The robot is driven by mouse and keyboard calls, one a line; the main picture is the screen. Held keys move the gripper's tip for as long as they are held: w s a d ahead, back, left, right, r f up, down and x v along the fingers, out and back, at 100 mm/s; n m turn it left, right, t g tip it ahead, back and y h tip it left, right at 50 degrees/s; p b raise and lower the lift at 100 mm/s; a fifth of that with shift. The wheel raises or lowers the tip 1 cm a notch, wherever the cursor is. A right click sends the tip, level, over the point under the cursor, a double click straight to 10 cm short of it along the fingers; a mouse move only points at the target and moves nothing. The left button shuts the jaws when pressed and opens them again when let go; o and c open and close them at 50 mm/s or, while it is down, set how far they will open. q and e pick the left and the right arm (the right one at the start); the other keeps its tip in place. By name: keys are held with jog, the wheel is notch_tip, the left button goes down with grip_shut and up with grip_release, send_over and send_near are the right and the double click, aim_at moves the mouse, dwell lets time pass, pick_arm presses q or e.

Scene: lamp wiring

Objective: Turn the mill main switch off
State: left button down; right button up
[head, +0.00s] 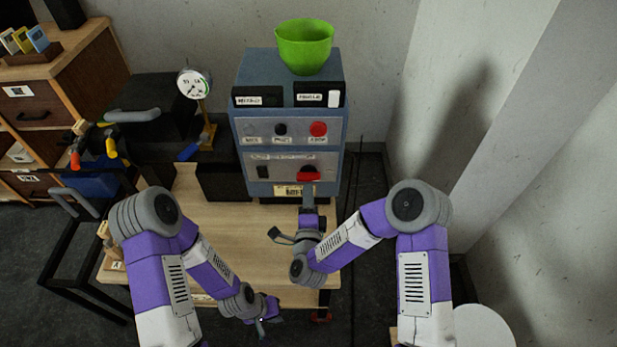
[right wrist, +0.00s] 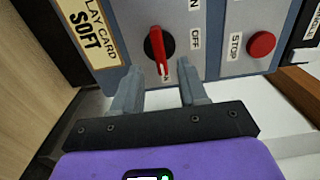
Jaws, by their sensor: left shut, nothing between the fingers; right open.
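The main switch is a red rotary handle on a black disc (right wrist: 160,45), low on the front of a blue-grey control cabinet (head: 240,142). In the head view the red handle (head: 308,174) lies about level. In the right wrist view, an OFF label (right wrist: 195,38) is beside it, and its lower end points at a small label partly hidden between the fingers. My right gripper (right wrist: 158,80) is open, its fingertips just short of the handle, one on either side, with nothing between them. My left gripper (head: 264,324) is shut and empty, low near the table's front edge.
A red stop button (head: 318,129) sits above the switch. A green bowl (head: 304,45) stands on top of the cabinet. A wooden table (head: 230,235) is in front, mostly clear. A gauge (head: 194,83) and black machine stand to the left.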

aim_at(308, 181)
jog(key=w, duration=0.6)
jog(key=shift+w+b, duration=0.1)
jog(key=shift+b, duration=0.2)
grip_shut()
